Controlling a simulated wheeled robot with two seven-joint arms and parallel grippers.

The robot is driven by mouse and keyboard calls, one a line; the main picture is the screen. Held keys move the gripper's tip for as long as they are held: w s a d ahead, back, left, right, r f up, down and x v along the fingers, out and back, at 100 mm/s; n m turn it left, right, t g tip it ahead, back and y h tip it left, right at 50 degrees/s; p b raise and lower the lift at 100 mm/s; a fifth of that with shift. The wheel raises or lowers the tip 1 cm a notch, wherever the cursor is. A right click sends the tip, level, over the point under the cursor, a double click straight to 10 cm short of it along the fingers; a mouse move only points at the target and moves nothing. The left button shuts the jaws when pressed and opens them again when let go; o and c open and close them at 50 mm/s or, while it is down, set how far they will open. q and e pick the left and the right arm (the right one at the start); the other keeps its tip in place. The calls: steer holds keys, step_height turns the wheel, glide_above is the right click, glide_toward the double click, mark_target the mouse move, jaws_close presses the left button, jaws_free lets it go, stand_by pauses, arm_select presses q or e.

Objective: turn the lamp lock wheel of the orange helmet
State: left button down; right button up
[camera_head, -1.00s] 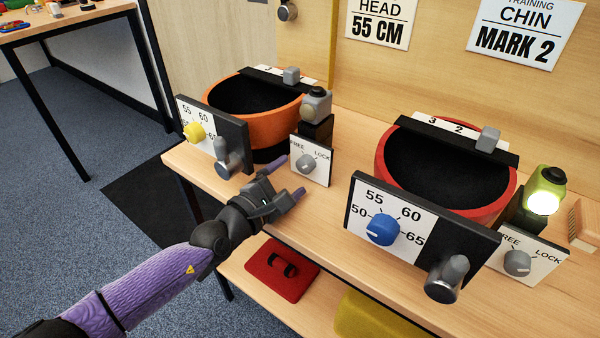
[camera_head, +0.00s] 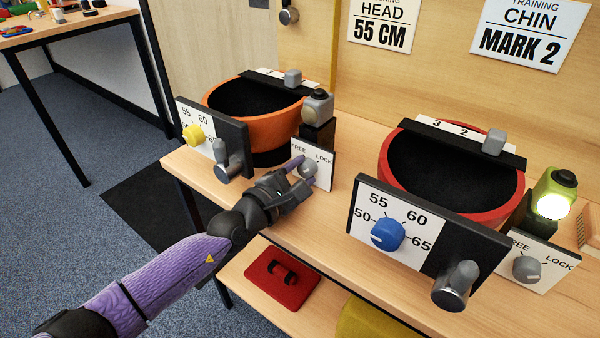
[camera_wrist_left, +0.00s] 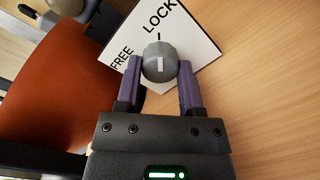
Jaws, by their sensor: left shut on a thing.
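The orange helmet (camera_head: 262,130) stands at the left of the bench, with a grey lamp (camera_head: 317,106) at its right side. Below the lamp is a white plate (camera_head: 323,178) marked FREE and LOCK, bearing the grey lock wheel (camera_head: 309,166). My left gripper (camera_head: 302,171) is shut on this wheel. In the left wrist view the purple fingers sit on both sides of the wheel (camera_wrist_left: 159,62). Its white mark stands upright in that view, roughly in line with a black tick below LOCK. My right gripper is not in view.
The red helmet (camera_head: 392,185) with a lit lamp (camera_head: 553,200) stands to the right, with its own lock wheel (camera_head: 526,269). A size panel with a yellow dial (camera_head: 194,134) and a grey knob (camera_head: 228,160) is left of my gripper. A red case (camera_head: 281,279) lies on the lower shelf.

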arm_select(q)
steer(key=shift+f+n+b, duration=0.15)
steer(key=shift+n+b, duration=0.25)
steer(key=shift+n, duration=1.1)
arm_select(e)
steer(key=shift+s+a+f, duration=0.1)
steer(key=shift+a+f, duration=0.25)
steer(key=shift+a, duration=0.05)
arm_select(q)
steer(key=shift+c, duration=1.1)
jaws_free()
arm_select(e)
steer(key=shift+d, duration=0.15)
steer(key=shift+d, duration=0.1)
arm_select(q)
steer(key=shift+s+a+r+p, duration=0.2)
steer(key=shift+s+a+p, duration=0.05)
steer(key=shift+p, duration=0.05)
steer(key=p+v, duration=0.1)
steer(key=v, duration=0.7)
steer(key=shift+s+a+f+p, duration=0.15)
steer(key=shift+s+p, duration=0.2)
steer(key=shift+s+a, duration=0.15)
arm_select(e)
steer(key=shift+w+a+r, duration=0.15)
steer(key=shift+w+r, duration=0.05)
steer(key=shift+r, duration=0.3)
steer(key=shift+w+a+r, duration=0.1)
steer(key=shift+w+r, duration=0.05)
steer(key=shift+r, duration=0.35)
